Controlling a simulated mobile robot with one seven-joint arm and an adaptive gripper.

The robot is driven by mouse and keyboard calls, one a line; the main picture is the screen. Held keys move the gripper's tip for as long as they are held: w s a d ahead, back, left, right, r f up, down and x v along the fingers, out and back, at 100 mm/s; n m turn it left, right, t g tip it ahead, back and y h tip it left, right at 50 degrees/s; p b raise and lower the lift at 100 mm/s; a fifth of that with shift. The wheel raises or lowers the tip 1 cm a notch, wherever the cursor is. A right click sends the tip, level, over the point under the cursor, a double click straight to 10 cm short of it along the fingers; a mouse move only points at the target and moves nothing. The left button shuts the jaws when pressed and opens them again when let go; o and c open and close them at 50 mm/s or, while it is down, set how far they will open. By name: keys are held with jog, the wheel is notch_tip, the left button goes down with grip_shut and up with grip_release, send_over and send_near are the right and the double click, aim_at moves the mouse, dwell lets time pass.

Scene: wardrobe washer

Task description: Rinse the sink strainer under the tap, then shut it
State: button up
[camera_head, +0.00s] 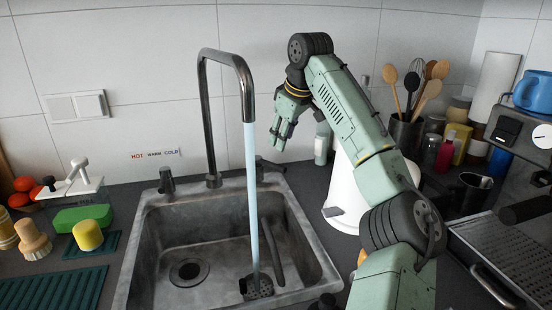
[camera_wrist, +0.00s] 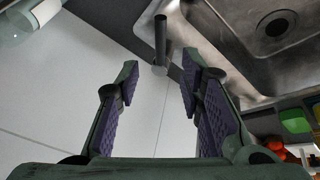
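The tap (camera_head: 210,120) is running, and a blue stream of water (camera_head: 251,190) falls into the steel sink (camera_head: 150,235). The stream lands on a dark, perforated piece that looks like the strainer (camera_head: 258,288), on the sink floor. A dark bar beside it (camera_head: 272,255) may be its handle. Small tap handles stand at left (camera_head: 166,181) and right (camera_head: 264,166) behind the sink. My gripper (camera_head: 280,137) is above the right handle, right of the stream. In the wrist view my gripper (camera_wrist: 160,72) is open and empty, with a dark fitting (camera_wrist: 160,38) beyond its fingertips.
The drain (camera_head: 188,272) is at the sink's left. A white container (camera_head: 345,195), utensil pot (camera_head: 405,135) and coffee machine (camera_head: 520,145) stand on the right. The wall is marked hot, warm, cold (camera_head: 155,154).

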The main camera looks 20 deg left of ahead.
aim_at(276, 166)
jog(key=p+x, duration=0.2)
jog(key=x, duration=0.8)
jog(key=shift+a+f, duration=0.15)
jog(key=shift+f, duration=0.15)
jog(key=shift+c, duration=0.4)
grip_shut()
